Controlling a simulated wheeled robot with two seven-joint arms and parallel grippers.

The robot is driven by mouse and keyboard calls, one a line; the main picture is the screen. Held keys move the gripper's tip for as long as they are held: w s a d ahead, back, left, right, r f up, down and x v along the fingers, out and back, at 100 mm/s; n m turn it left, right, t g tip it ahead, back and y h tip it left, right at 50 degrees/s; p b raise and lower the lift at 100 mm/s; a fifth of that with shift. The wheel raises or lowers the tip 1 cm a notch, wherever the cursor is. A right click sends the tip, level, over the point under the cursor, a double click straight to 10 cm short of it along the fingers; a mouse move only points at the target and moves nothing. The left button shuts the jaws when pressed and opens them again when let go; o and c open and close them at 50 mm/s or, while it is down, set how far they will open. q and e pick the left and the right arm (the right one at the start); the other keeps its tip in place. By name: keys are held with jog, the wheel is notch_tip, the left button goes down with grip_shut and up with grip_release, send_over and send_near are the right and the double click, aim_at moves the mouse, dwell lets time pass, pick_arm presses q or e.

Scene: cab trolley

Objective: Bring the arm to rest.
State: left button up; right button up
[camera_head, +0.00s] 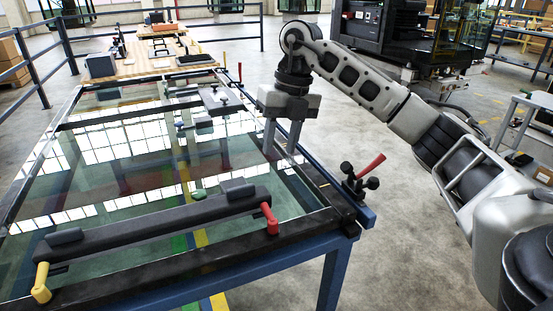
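My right arm (365,85) comes in from the right and reaches over the right side of the glass-topped trolley. My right gripper (282,143) points down near the trolley's right rail, with its two fingers apart and nothing visible between them. Whether the fingertips touch the rail or hang above it, I cannot tell. My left gripper is out of view.
The glass trolley (120,169) has a dark bar (155,224) across its near end, with a yellow handle (41,283) and a red handle (270,218). A red-levered clamp (362,178) stands at the right corner. Grey floor (420,240) is open on the right.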

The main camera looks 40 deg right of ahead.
jog(key=shift+r, duration=0.3)
jog(key=shift+f, duration=0.1)
